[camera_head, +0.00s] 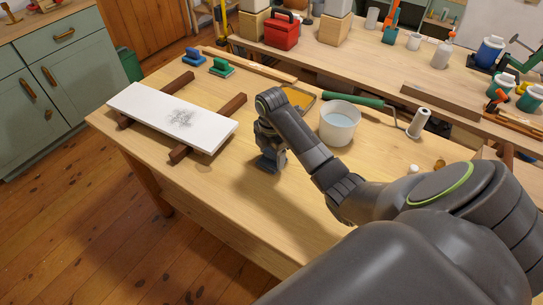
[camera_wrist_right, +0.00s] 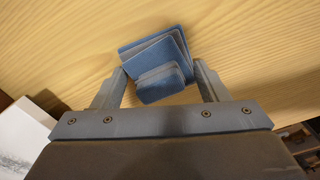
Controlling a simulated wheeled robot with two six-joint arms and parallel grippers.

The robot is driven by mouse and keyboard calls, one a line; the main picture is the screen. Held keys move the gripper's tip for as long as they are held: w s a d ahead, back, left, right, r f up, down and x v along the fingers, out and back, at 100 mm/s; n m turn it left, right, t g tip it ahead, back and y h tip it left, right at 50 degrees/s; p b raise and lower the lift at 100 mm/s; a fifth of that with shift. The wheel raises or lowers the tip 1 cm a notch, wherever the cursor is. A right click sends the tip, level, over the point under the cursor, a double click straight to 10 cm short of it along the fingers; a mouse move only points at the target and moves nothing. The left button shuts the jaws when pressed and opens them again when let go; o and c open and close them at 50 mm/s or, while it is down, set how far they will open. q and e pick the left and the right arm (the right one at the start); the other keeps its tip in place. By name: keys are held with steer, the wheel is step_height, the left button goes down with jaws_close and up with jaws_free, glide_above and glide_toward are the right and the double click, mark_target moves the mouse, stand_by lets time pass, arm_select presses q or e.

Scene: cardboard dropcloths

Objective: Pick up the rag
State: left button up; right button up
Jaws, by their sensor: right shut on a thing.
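The rag (camera_wrist_right: 155,60) is a blue folded cloth in several layers, seen in the right wrist view between the two fingers of my right gripper (camera_wrist_right: 160,78). The fingers are shut on it, one at each side. In the head view, my right gripper (camera_head: 271,155) points down just over the bare middle of the wooden workbench (camera_head: 225,195). There the rag is mostly hidden by the gripper and too dark to make out well. Whether the rag touches the bench top is hard to tell. My left gripper is not in view.
A white board (camera_head: 150,108) with a dark smudge lies on two wooden strips left of the gripper. The front bench edge is clear.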

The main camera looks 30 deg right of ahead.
step_height(320, 180, up, 6)
steer(key=shift+f+p, duration=0.2)
steer(key=shift+p, duration=0.3)
step_height(320, 180, up, 3)
steer(key=p, duration=0.3)
steer(key=shift+r+p, duration=0.5)
steer(key=shift+p, duration=0.05)
